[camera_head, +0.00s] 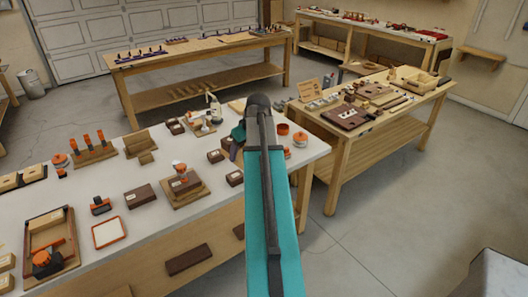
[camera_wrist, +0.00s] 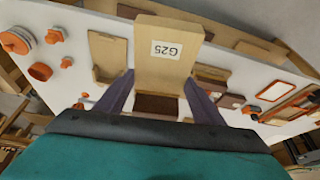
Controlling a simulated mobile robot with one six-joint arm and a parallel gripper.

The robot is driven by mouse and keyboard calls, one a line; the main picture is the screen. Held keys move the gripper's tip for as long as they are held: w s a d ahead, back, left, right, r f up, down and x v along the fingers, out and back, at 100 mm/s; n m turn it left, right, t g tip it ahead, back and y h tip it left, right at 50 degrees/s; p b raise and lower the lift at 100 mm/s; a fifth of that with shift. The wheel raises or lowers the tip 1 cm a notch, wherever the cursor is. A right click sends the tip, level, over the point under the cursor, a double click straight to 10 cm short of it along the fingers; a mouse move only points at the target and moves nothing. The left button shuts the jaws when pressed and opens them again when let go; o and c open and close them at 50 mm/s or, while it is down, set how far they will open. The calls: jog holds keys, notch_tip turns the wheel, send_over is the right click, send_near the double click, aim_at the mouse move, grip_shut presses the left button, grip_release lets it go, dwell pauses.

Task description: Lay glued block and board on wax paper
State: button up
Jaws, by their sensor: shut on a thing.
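My gripper (camera_wrist: 158,80) is shut on a pale wooden board (camera_wrist: 168,72) labelled G25, which reads upside down in the wrist view. A dark brown block (camera_wrist: 156,105) shows against the board's lower part between the two fingers; how they join is hidden. The held piece is over the white bench top. In the head view my arm hides most of the gripper and the held piece. I cannot tell for sure which thing is the wax paper; a flat tan panel (camera_wrist: 107,55) and an orange-framed white panel (camera_wrist: 275,91) lie on the bench.
The white bench (camera_head: 80,190) carries brown blocks (camera_head: 140,196), a clamped block on a board (camera_head: 185,186), a tray (camera_head: 50,235) and orange round containers (camera_head: 300,139). Another wooden table (camera_head: 345,135) with boards stands to the right. Small bare patches lie between items.

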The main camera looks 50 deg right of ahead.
jog(key=w+a+r+n, duration=0.15)
jog(key=w+a, duration=0.35)
jog(key=a, duration=0.6)
jog(key=w+a+r, duration=0.2)
jog(key=w+a, duration=0.2)
jog(key=a, duration=0.7)
jog(key=w+a+r, duration=0.2)
jog(key=w+a, duration=0.3)
jog(key=a, duration=0.6)
jog(key=a+f+b, duration=0.3)
jog(key=a+b, duration=0.2)
jog(key=a, duration=0.2)
jog(key=a+f+y+b, duration=0.1)
jog(key=a+f+b, duration=0.3)
jog(key=a, duration=0.4)
jog(key=shift+s+a+f+n+b, duration=0.2)
jog(key=shift+s+a+n+b, duration=0.15)
jog(key=shift+n+b, duration=0.15)
